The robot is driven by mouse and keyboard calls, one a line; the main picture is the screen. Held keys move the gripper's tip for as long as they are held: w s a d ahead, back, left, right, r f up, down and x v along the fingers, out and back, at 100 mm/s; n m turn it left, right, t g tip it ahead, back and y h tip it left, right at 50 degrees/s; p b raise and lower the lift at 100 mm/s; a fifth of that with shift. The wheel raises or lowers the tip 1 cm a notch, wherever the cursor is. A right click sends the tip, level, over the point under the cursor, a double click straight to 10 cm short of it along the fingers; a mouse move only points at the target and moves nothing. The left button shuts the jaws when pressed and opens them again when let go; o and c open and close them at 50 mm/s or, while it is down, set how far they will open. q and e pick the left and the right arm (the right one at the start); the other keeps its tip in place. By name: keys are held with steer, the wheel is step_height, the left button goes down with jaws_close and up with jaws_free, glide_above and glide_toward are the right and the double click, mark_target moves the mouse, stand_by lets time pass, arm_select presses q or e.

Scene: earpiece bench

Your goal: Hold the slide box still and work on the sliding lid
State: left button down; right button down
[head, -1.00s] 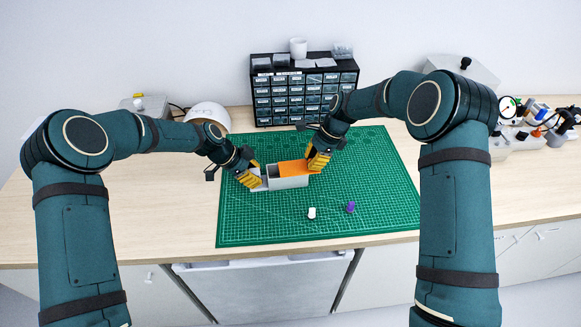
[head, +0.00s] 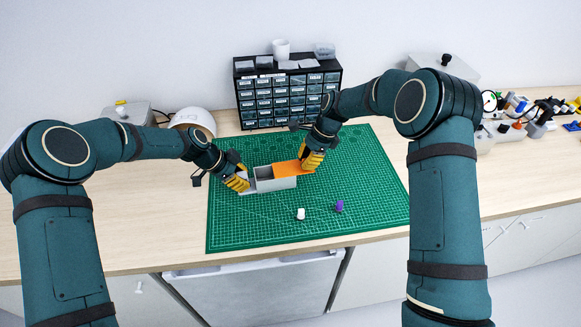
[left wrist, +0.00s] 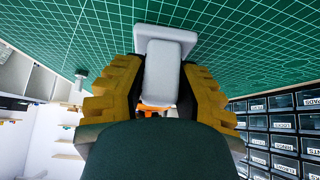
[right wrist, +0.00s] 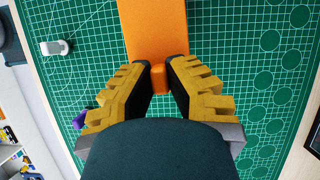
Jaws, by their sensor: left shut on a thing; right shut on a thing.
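The grey slide box (head: 276,184) lies on the green mat with its left part open, showing an empty-looking dark inside. The orange sliding lid (head: 292,169) covers its right part and sticks out past the right end. My left gripper (head: 240,182) is shut on the pale grip block (left wrist: 164,75) at the box's left end. My right gripper (head: 311,160) is shut on the small tab (right wrist: 157,79) at the lid's right end; the lid (right wrist: 155,30) runs away from the fingers in the right wrist view.
A white piece (head: 300,214) and a purple piece (head: 339,206) stand on the cutting mat (head: 260,230) in front of the box. A black drawer cabinet (head: 289,97) stands behind. The mat's front and right are mostly clear.

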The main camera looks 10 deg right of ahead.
steer(key=shift+d+f, duration=0.2)
steer(key=shift+d, duration=1.15)
steer(key=shift+w+d, duration=0.1)
steer(key=shift+d, duration=1.3)
steer(key=c, duration=1.1)
jaws_free()
steer(key=shift+r, duration=0.1)
steer(key=shift+r, duration=0.1)
steer(key=shift+w+a+r, duration=0.1)
steer(key=shift+r, duration=2.4)
